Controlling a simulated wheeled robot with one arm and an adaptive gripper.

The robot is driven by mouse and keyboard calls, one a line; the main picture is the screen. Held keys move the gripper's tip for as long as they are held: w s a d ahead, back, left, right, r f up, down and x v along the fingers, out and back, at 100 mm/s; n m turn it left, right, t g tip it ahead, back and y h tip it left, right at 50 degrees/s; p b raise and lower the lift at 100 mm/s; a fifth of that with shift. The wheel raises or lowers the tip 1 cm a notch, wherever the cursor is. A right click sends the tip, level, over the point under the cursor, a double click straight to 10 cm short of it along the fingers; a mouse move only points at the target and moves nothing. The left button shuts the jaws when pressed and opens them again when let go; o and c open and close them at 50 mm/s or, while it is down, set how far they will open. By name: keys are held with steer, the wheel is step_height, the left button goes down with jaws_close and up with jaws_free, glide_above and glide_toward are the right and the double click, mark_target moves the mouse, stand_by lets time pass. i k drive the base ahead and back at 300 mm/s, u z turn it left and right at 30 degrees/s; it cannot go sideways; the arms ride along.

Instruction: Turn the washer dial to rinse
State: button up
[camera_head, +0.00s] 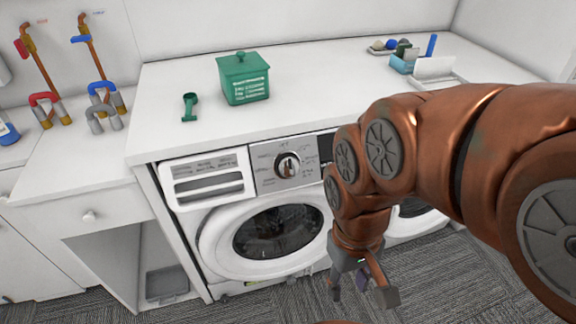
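The washer (222,225) is white with a round door under the panel. My gripper (362,294) hangs low at the end of my copper arm, below and to the right of the dial. Its fingers are spread apart, with nothing seen between them. My arm hides the area right of the panel.
A green box (242,78) and a green scoop (189,107) sit on the white counter (300,90). A blue container (403,63) is at the back right. Pipes with red and blue handles (103,92) stand left. Carpet floor (290,302) is clear in front.

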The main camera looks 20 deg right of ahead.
mark_target(289, 167)
steer(key=z, duration=1.5)
steer(key=k, duration=1.15)
steer(key=u, duration=2.15)
